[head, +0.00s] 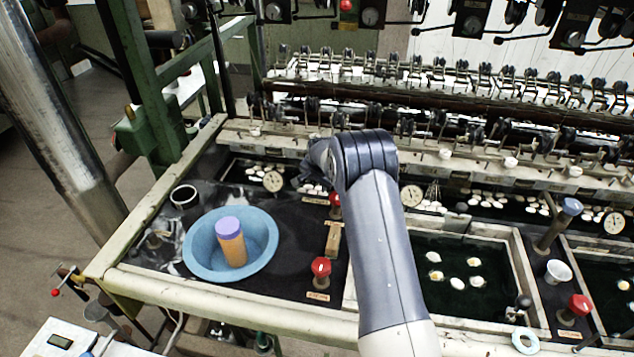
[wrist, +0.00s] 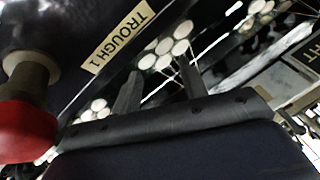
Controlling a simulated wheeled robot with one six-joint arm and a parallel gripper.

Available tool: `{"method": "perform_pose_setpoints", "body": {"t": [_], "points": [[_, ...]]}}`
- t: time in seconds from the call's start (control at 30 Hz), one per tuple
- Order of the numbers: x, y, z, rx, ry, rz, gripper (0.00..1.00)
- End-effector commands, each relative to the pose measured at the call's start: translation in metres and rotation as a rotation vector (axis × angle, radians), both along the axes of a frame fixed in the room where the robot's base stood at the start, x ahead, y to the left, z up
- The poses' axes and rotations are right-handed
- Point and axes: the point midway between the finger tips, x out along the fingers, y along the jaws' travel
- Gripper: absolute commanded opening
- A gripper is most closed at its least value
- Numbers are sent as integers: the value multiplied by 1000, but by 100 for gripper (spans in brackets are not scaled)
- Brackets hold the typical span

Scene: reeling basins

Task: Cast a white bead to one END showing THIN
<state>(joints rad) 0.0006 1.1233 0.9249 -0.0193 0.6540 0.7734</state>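My gripper (head: 305,178) reaches over the back trough at the left in the head view, mostly hidden behind my own arm. In the wrist view the two fingers of my gripper (wrist: 160,72) stand apart with nothing seen between them. Just beyond the fingertips lies a cluster of white round beads (wrist: 165,47) in dark water. More white beads (head: 313,189) show beside the gripper in the head view. A label, TROUGH 1 (wrist: 118,36), is left of the fingers. No END marking or THIN reading is legible in either view.
A red knob (wrist: 26,130) is close at the wrist view's left. In the head view, a blue bowl (head: 200,268) holds an orange cylinder with a purple lid (head: 231,243). Dials (head: 273,181) line the trough. Another red knob (head: 321,267) stands near the front edge.

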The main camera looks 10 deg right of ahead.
Motion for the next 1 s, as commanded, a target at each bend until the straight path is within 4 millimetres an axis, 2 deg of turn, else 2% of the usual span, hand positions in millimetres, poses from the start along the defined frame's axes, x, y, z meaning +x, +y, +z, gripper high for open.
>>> {"method": "perform_pose_setpoints", "body": {"t": [0.1, 0.47, 0.67, 1.0], "points": [[0, 0, 0, 0, 0, 0, 51], [-2, 0, 6, 0, -1, 0, 51], [-13, 0, 29, 0, -3, 0, 51], [-37, 1, 79, 0, -3, 0, 51]]}}
